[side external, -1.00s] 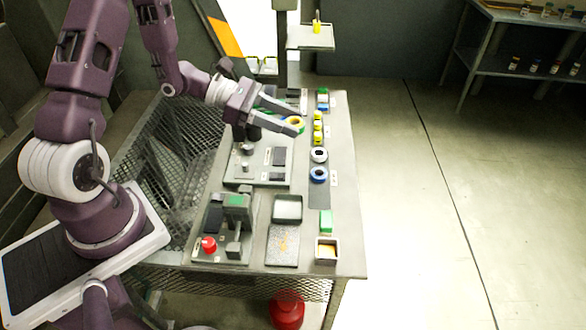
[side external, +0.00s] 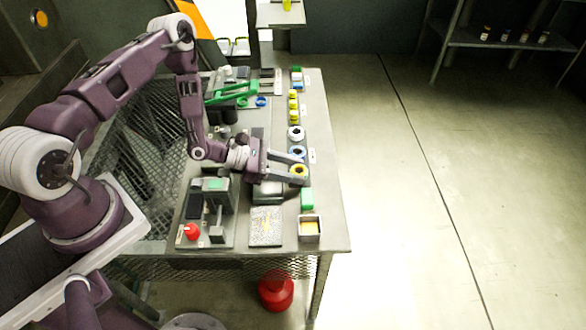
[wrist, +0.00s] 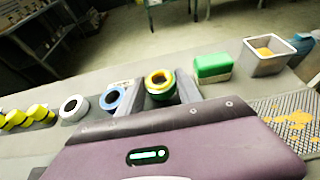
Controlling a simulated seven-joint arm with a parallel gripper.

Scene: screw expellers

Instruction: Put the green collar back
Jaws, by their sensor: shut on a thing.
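The green collar (wrist: 159,92) has a yellow upper rim with an open middle and a green lower body in the wrist view. In the side view it shows mainly as a yellow ring (side external: 299,170). My gripper (wrist: 160,86) is shut on it, one finger on each side. It is at the near end of the row of collars, beside the blue collar (side external: 298,153). A white collar (side external: 296,133) stands beyond the blue one. I cannot tell whether the held collar touches the surface beneath it.
A green block (side external: 307,199) and a grey box with orange contents (side external: 310,229) stand nearer the camera. Several yellow pieces (side external: 293,105) line up at the far end of the row. A press with a red knob (side external: 191,231) stands left. The table's right edge is close.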

